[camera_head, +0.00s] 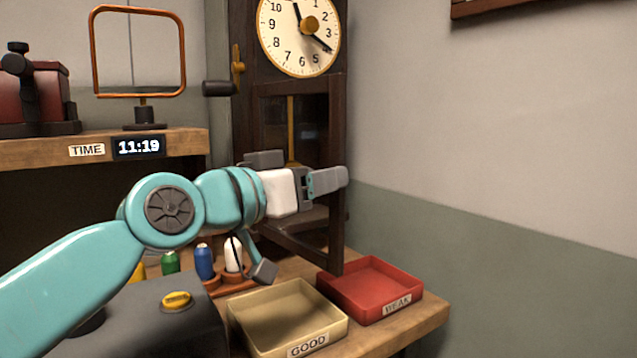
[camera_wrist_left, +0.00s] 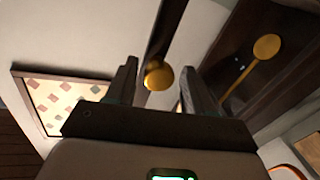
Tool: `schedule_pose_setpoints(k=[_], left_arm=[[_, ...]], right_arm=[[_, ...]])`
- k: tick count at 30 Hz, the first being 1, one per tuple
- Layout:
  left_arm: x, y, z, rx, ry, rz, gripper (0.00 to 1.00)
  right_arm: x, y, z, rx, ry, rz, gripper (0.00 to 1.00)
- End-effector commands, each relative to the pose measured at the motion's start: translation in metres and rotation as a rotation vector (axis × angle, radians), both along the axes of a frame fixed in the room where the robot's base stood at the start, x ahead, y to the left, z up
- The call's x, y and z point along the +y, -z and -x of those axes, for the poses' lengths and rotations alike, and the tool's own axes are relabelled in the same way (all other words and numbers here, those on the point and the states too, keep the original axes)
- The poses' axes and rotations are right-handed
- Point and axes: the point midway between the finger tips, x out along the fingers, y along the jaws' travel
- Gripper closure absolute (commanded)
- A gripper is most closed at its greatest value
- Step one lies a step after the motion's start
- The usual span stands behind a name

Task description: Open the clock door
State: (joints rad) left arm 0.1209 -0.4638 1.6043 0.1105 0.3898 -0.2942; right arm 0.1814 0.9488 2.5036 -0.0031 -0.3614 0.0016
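The tall dark wooden clock has a white dial (camera_head: 299,38) with a gold centre. Its door (camera_head: 337,235) stands ajar, its right edge swung out from the case; in the left wrist view a strip of wall shows between door and case. My left gripper (camera_head: 328,182) is at the door's right post. In the left wrist view the door's gold knob (camera_wrist_left: 158,76) appears between the open, spread fingers of my left gripper (camera_wrist_left: 160,85); I see no clear contact. The gold pendulum (camera_wrist_left: 266,48) hangs in the case. My right gripper is not in view.
Below the door, a beige GOOD tray (camera_head: 288,308) and a red WEAK tray (camera_head: 370,285) sit on the wooden table. A crank (camera_head: 222,87) sticks out from the case's left side. Bare wall is at right.

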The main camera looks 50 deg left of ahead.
Motion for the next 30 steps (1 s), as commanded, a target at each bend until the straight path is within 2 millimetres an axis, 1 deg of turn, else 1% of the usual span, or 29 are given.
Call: schedule_pose_setpoints(k=[8, 11, 14, 17, 18, 24, 27, 30], left_arm=[[-0.001, 0.003, -0.001, 0.009, 0.007, 0.001, 0.45], [-0.001, 0.003, 0.005, 0.008, 0.007, 0.001, 0.45], [-0.002, 0.003, 0.020, 0.008, 0.007, 0.001, 0.45], [-0.004, 0.003, 0.045, 0.006, 0.006, 0.000, 0.45], [-0.005, 0.004, 0.056, 0.005, 0.006, -0.001, 0.45], [-0.010, 0.005, 0.109, 0.004, 0.004, -0.002, 0.45], [-0.012, 0.006, 0.130, 0.004, 0.004, -0.002, 0.45], [-0.013, 0.005, 0.146, 0.005, 0.006, -0.002, 0.45]], right_arm=[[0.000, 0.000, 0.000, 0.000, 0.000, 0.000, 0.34], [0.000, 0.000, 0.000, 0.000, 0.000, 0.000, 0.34], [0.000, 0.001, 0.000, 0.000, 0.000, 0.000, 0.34], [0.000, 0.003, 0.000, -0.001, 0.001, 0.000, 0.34], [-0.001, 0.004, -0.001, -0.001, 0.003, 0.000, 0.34], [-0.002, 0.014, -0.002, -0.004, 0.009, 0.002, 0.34], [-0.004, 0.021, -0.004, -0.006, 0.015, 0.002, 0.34], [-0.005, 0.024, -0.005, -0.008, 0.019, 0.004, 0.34]])
